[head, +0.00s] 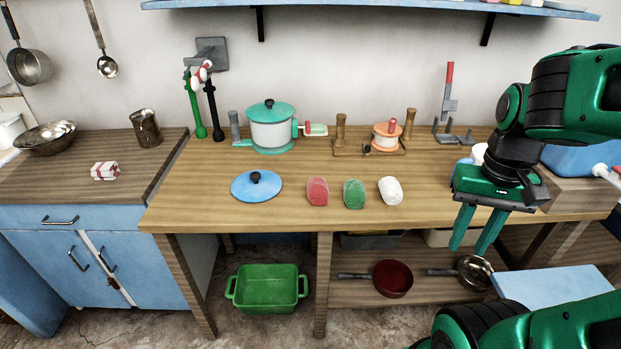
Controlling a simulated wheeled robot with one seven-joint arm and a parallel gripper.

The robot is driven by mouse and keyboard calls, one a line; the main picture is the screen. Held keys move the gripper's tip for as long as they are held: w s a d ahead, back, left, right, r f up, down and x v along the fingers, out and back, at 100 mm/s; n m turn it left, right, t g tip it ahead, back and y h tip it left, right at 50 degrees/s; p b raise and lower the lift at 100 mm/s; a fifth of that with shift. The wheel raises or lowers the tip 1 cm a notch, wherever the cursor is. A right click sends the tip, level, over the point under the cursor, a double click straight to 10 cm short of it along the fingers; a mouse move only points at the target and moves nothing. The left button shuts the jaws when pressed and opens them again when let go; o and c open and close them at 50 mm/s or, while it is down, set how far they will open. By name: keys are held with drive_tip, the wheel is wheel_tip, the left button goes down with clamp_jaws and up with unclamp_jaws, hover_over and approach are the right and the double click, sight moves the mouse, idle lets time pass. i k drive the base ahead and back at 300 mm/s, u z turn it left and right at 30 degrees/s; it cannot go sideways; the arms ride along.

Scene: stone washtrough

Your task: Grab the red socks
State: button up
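A small red rounded bundle (317,191), which looks like the rolled red socks, lies on the wooden table. It sits between the blue lid and a similar green bundle (354,194). A white bundle (390,190) lies to the right of the green one. My gripper (468,249) is at the right, its fingers pointing down and spread apart with nothing between them. It shows in front of the table's front edge, well to the right of the red bundle and not touching it.
A blue lid (257,186) lies left of the red bundle. A teal-lidded pot (271,126) and a small orange pot (387,135) stand behind. A red-and-white bundle (104,171) lies on the left counter. Table space before the bundles is clear.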

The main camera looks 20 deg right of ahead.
sight(317, 188)
drive_tip(key=k, duration=0.95)
drive_tip(key=z, duration=0.35)
drive_tip(key=i, duration=1.1)
drive_tip(key=u, duration=0.7)
drive_tip(key=i, duration=0.35)
drive_tip(key=u, duration=0.3)
